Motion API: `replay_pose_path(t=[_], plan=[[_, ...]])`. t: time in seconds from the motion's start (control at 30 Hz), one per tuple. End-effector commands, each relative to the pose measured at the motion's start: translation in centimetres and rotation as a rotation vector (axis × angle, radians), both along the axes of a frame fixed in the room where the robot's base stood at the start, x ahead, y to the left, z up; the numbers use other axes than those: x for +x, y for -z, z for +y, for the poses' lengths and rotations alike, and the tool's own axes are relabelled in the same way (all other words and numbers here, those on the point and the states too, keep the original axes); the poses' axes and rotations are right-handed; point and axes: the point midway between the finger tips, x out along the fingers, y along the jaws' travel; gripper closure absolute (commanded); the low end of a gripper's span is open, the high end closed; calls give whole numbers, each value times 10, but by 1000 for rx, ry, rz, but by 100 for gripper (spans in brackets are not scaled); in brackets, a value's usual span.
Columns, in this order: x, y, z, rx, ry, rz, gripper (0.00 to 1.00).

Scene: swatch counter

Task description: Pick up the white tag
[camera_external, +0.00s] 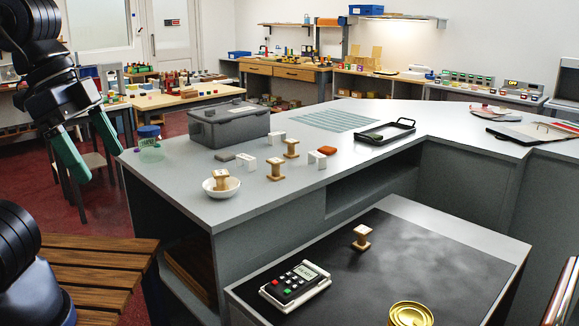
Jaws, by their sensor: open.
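Several small white pieces stand on the grey counter (200,160), and I cannot tell for sure which is the white tag. One white piece with dark marks (247,163) stands near the middle, beside a flat grey piece (225,155). A second white piece (276,138) stands farther back, near the grey box. A third white piece (316,159) stands to the right, close to an orange-red piece (327,150). My gripper (97,164) hangs at the left, beyond the counter's left edge. Its two green fingers are spread and empty, well apart from all these pieces.
A lidded grey box (228,125), a blue-lidded jar (150,145) and a white bowl (220,190) holding a wooden spool stand on the counter's left part. Wooden spools (275,169) stand among the white pieces. A black tray (385,132) lies farther right. A lower dark-topped table (420,265) is in front.

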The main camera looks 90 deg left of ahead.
Motion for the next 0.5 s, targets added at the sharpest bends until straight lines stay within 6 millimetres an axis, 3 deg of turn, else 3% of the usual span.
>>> replay_pose_path(t=[0.27, 0.5], plan=[[57, -19, 45, -5, -118, 58, 15], [107, -27, 102, -14, -226, 109, 15]])
